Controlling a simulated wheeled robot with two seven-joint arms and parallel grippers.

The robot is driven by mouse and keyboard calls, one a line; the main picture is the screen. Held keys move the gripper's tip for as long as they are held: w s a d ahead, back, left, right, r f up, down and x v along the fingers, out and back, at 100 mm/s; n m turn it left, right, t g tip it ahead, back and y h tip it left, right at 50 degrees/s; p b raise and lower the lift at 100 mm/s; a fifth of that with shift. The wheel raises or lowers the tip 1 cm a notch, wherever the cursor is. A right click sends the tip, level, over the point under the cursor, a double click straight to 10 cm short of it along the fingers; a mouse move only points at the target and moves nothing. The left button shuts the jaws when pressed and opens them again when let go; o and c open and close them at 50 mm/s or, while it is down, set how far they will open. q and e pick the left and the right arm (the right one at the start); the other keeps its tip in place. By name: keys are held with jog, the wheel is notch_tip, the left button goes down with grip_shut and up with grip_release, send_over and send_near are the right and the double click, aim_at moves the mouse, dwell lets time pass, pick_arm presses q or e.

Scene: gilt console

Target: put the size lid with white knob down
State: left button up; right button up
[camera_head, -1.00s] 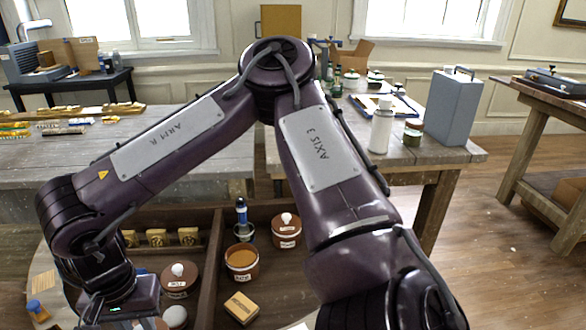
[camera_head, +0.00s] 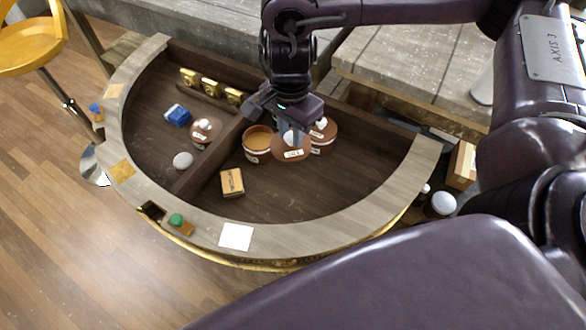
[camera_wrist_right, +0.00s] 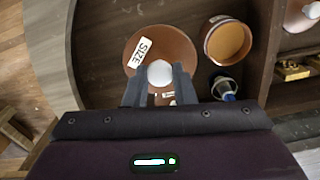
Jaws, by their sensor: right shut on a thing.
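My right gripper (camera_head: 291,130) is shut on the white knob (camera_wrist_right: 159,73) of a round brown lid (camera_head: 290,152) with a white SIZE label. In the wrist view the lid (camera_wrist_right: 150,48) is level below the fingertips. I cannot tell whether it hangs just above the dark tray floor or touches it. An open brown pot (camera_head: 257,146) with tan contents stands just left of the lid in the head view; it also shows in the wrist view (camera_wrist_right: 228,42). My left gripper is out of view.
The half-round tray (camera_head: 410,180) has a raised rim and a divider (camera_head: 208,160). Left of the divider are another lidded pot (camera_head: 205,132), a blue block (camera_head: 177,115) and a white ball (camera_head: 183,160). A tan box (camera_head: 232,183) lies in front.

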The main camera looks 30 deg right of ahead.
notch_tip(320, 180, down, 12)
jog(key=b, duration=0.3)
jog(key=shift+w+f, duration=0.1)
jog(key=shift+f, duration=0.05)
notch_tip(320, 180, down, 3)
jog(key=shift+f+b, duration=0.2)
jog(key=shift+b, duration=0.5)
jog(key=shift+f, duration=0.15)
jog(key=o, duration=1)
jog(key=shift+f, duration=0.1)
jog(key=shift+c, duration=0.2)
